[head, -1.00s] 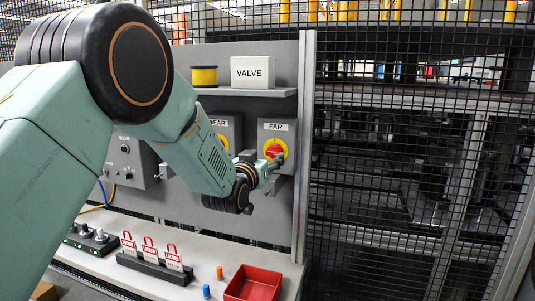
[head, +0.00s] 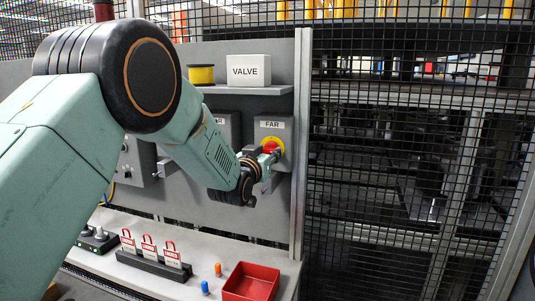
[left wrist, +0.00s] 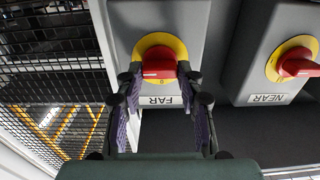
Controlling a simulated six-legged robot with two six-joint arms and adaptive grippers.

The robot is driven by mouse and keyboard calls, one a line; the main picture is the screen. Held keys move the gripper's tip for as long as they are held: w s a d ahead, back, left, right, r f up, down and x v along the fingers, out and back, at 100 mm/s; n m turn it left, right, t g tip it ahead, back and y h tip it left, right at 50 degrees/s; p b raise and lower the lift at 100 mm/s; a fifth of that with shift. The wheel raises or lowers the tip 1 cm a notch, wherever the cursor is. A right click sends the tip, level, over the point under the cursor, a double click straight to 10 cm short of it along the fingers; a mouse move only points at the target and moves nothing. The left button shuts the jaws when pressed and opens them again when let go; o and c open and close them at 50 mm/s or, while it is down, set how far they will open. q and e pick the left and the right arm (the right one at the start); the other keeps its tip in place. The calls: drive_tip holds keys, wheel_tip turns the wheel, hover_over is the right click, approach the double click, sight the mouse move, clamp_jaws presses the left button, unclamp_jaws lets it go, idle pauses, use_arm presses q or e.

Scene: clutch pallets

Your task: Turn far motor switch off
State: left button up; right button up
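The far motor switch is a red knob on a yellow disc (head: 282,142) on a grey box labelled FAR (head: 272,125). In the left wrist view, which is upside down, its red handle (left wrist: 159,69) lies roughly crosswise. My left gripper (head: 270,157) is right at the switch and hides part of it in the head view. In the left wrist view its two fingers (left wrist: 160,90) are spread, one on each side of the red handle, with a gap visible. The near switch (left wrist: 295,64), labelled NEAR, stands beside it. My right gripper is not in view.
A shelf above holds a yellow spool (head: 201,74) and a VALVE box (head: 248,70). The bench below has red lockout tags (head: 149,252), small blue (head: 205,287) and orange (head: 218,269) pieces, and a red tray (head: 251,282). A wire-mesh fence (head: 400,180) stands to the right.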

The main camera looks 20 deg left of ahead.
use_arm(q)
drive_tip(key=shift+a+f, duration=0.1)
drive_tip(key=shift+c, duration=2)
drive_tip(key=n+b, duration=0.1)
drive_tip(key=n, duration=0.2)
drive_tip(key=shift+f+n, duration=0.15)
drive_tip(key=shift+n, duration=0.25)
drive_tip(key=n+b, duration=0.1)
drive_tip(key=n, duration=0.3)
drive_tip(key=shift+n, duration=0.3)
drive_tip(key=n+b, duration=0.1)
drive_tip(key=n, duration=0.8)
drive_tip(key=shift+n, duration=0.4)
